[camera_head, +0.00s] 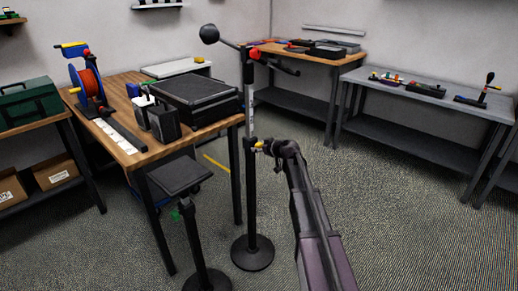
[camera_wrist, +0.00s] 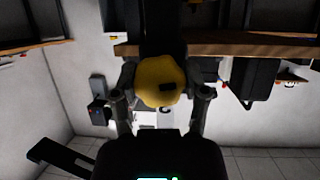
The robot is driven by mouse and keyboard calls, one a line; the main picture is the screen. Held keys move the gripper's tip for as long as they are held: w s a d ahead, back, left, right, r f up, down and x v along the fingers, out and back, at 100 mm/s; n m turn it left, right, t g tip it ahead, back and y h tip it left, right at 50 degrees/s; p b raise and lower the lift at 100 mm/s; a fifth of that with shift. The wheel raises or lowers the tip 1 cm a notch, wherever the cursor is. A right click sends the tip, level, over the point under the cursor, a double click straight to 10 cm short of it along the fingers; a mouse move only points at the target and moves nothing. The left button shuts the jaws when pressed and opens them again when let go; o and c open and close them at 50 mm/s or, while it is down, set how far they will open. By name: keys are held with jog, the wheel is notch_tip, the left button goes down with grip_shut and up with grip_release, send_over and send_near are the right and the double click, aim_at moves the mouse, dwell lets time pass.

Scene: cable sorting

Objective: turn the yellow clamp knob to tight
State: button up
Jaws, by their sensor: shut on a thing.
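The yellow clamp knob (camera_head: 259,144) sits on the black collar of an upright stand pole (camera_head: 250,188) in the head view. My gripper (camera_head: 269,147) reaches the knob from the right. In the wrist view the knob (camera_wrist: 159,81) is a round, lobed yellow piece with a dark mark on its face. My gripper (camera_wrist: 161,94) has one finger on each side of it, closed against its left and right edges. Part of the collar behind the knob is hidden.
A wooden table (camera_head: 130,152) with a black case (camera_head: 197,98) and a cable reel (camera_head: 86,82) stands left of the pole. A black stool-like stand (camera_head: 181,176) is in front of it. A grey bench (camera_head: 430,93) is at the right.

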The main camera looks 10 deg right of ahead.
jog(key=shift+w, duration=0.1)
dwell(0.3)
jog(key=m+g+y, duration=0.1)
jog(key=m, duration=0.2)
jog(key=shift+g+y, duration=0.3)
jog(key=shift+y, duration=0.1)
jog(key=m+g+y+b, duration=0.1)
jog(key=m+y, duration=0.1)
jog(key=m, duration=0.1)
jog(key=shift+f+m, duration=0.1)
jog(key=shift+m, duration=0.2)
jog(key=m+y+b, duration=0.2)
jog(key=m+b, duration=0.1)
jog(key=m, duration=0.1)
jog(key=shift+y, duration=0.4)
jog(key=m+y+b, duration=0.1)
jog(key=m+b, duration=0.1)
jog(key=m, duration=0.1)
jog(key=shift+m+y, duration=0.3)
jog(key=shift+m, duration=0.1)
jog(key=shift+r, duration=0.2)
jog(key=o, duration=1.2)
jog(key=shift+a, duration=0.1)
jog(key=shift+c, duration=0.2)
